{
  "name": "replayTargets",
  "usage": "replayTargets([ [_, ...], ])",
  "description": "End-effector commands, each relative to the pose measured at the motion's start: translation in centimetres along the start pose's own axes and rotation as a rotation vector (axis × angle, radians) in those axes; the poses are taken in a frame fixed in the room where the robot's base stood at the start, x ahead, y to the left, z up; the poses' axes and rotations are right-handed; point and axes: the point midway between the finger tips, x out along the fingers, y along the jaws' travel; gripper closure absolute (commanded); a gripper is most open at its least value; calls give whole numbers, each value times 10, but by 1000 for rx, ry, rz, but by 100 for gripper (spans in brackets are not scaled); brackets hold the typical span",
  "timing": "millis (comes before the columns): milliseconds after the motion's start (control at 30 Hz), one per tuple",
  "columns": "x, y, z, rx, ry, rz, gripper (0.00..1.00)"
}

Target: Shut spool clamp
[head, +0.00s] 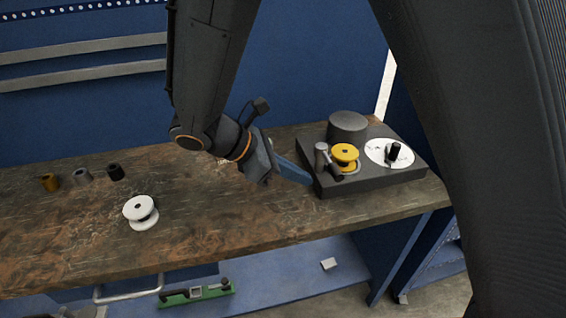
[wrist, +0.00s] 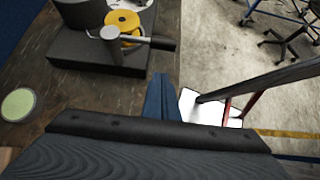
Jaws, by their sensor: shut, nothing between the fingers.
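The yellow spool (head: 344,155) sits on the dark base unit (head: 335,186) at the right end of the bench. A grey upright post (head: 320,156) stands just left of the spool, with a dark arm near the spool's front edge. In the wrist view the spool (wrist: 122,22) is at the top, and the clamp's post (wrist: 110,45) has a dark handle (wrist: 163,43) sticking out to the right. My gripper (head: 308,180) is shut and empty beside the base's left edge. In the wrist view its blue fingers (wrist: 162,85) are close together, apart from the handle.
A dark round drum (head: 347,126) and a white dial with a black knob (head: 395,151) share the base. A white spool (head: 140,210) and several small cylinders (head: 82,175) stand on the bench's left side. The bench front edge is near, with floor beyond.

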Motion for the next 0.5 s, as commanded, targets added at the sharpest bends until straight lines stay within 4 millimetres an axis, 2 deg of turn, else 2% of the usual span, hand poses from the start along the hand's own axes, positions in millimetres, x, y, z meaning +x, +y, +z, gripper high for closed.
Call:
replayTargets([
  [33,8,-1,4,-1,-1,-3,100],
  [200,20,-1,23,1,0,-2,100],
  [500,29,0,32,0,0,0,100],
])
